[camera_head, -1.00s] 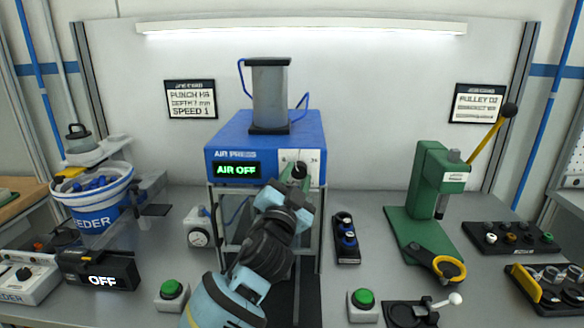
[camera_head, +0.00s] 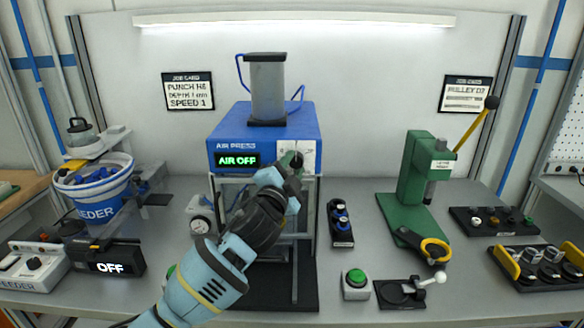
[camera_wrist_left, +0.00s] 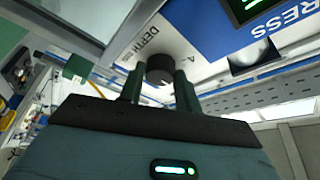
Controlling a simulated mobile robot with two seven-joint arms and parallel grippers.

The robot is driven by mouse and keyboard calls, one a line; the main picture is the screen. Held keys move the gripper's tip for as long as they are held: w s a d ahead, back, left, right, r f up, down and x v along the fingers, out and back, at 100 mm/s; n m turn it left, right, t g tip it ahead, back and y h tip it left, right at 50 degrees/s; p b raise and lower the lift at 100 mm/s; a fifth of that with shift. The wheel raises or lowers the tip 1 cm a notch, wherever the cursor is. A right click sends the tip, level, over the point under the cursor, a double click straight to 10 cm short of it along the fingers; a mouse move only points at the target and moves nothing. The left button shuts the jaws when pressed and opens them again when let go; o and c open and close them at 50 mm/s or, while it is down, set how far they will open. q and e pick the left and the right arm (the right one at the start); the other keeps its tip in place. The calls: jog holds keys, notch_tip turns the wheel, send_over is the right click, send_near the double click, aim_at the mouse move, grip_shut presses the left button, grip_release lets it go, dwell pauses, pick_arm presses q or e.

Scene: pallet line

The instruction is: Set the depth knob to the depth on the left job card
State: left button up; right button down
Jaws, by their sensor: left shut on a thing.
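The blue air press (camera_head: 262,132) stands at the middle of the bench, its display reading "AIR OFF". The depth knob (camera_wrist_left: 160,67) is a dark round knob on the white dial plate (camera_head: 310,152), with "DEPTH" printed beside it in the left wrist view. My left gripper (camera_head: 292,162) is at the press front, its fingers on both sides of the knob and shut on it. The knob's setting is mostly hidden. The left job card (camera_head: 188,91) on the back wall reads "PUNCH", a depth in mm whose digit is hard to read, and "SPEED 1". My right gripper is not seen.
A feeder bucket (camera_head: 97,195) and a box reading "OFF" (camera_head: 108,268) stand at left. A green hand press (camera_head: 420,170) stands at right. A green button (camera_head: 356,277) and a small dark rack (camera_head: 340,224) are right of my left arm.

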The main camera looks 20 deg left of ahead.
pick_arm(q)
jog(key=shift+r, duration=0.15)
jog(key=o, duration=1)
jog(key=shift+s+f, duration=0.3)
jog(key=shift+s, duration=0.25)
jog(key=shift+v, duration=3.3)
